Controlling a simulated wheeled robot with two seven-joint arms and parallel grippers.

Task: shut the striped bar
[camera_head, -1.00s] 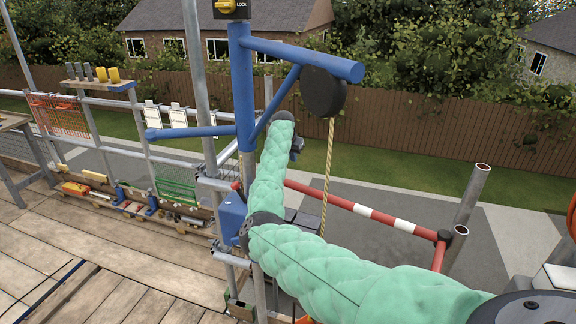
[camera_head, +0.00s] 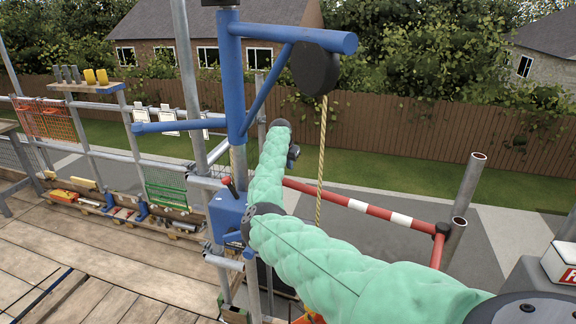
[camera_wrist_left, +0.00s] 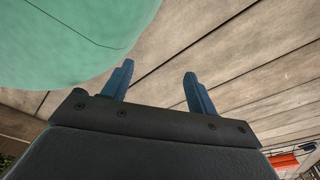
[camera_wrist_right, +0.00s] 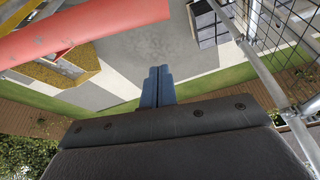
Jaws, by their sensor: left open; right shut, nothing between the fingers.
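The red and white striped bar (camera_head: 371,210) runs from behind my right forearm to a dark joint beside a grey post (camera_head: 455,240) on the right. Its left end is hidden in the head view. A plain red bar goes down from that joint. In the right wrist view a red bar (camera_wrist_right: 80,27) crosses the upper left, apart from the fingers. My right gripper (camera_head: 294,153) is small and partly hidden at the far end of my green-sleeved arm. In its wrist view the fingers (camera_wrist_right: 157,70) are together and empty. My left gripper (camera_wrist_left: 158,67) is open and empty above wooden boards.
A blue hoist post (camera_head: 233,80) with a black pulley (camera_head: 318,67) and hanging rope (camera_head: 321,150) stands close to my right arm. A blue box (camera_head: 228,215) with a red lever sits beside it. Wire mesh and a grey rail (camera_wrist_right: 262,75) lie right of my right fingers.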

